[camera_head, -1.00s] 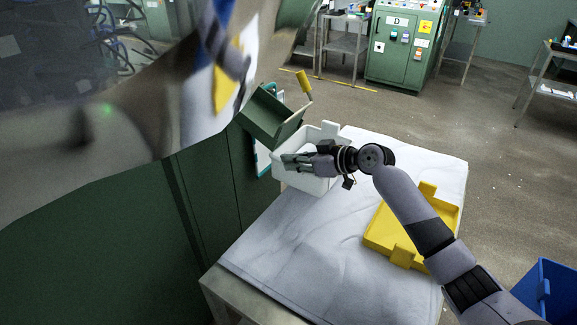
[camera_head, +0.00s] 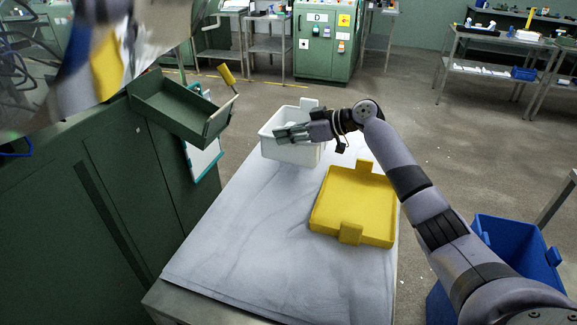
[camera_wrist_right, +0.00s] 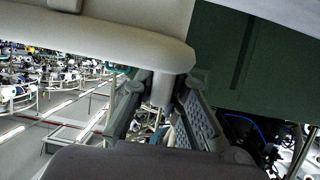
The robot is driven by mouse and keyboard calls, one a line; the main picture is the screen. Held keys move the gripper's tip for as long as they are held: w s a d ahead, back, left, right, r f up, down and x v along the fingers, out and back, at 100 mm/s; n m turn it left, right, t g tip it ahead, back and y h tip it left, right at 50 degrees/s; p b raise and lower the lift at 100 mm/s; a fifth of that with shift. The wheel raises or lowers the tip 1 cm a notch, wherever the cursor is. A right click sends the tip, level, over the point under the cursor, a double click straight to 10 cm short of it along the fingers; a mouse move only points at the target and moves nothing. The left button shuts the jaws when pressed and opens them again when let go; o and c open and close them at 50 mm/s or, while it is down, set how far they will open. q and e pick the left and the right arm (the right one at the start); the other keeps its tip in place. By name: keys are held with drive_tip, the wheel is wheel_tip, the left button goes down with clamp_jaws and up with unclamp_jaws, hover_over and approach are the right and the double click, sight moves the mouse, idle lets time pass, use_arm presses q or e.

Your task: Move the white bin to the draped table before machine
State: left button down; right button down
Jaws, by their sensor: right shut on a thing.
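The white bin (camera_head: 285,151) is at the far end of the draped table (camera_head: 245,235), beside the green machine (camera_head: 130,190). It looks upright; I cannot tell whether it rests on the cloth or hangs just above it. My right gripper (camera_head: 283,133) is at the bin's near-right rim and shut on it. In the right wrist view, the pale bin wall (camera_wrist_right: 120,38) crosses the top, close against the fingers (camera_wrist_right: 165,112). The exact contact is partly hidden. My left gripper is not in view.
A green tray (camera_head: 178,108) juts from the machine near the white bin. A blue bin (camera_head: 510,250) stands at the lower right. The table's near-left cloth is clear.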

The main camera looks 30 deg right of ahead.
drive_tip(key=w+d+r+m+t+h+p, duration=0.1)
drive_tip(key=w+d+r+m+h, duration=0.2)
drive_tip(key=r, duration=0.5)
drive_tip(key=w+d+r+m+t+h, duration=0.15)
drive_tip(key=d+r, duration=0.25)
drive_tip(key=r, duration=0.4)
drive_tip(key=shift+n+y, duration=0.25)
drive_tip(key=shift+n, duration=0.1)
drive_tip(key=f, duration=2)
drive_tip(key=shift+w+d+p, duration=0.15)
drive_tip(key=shift+w+p, duration=0.15)
drive_tip(key=shift+f, duration=0.1)
drive_tip(key=c, duration=2)
unclamp_jaws()
drive_tip(key=shift+f, duration=0.1)
drive_tip(key=o, duration=0.4)
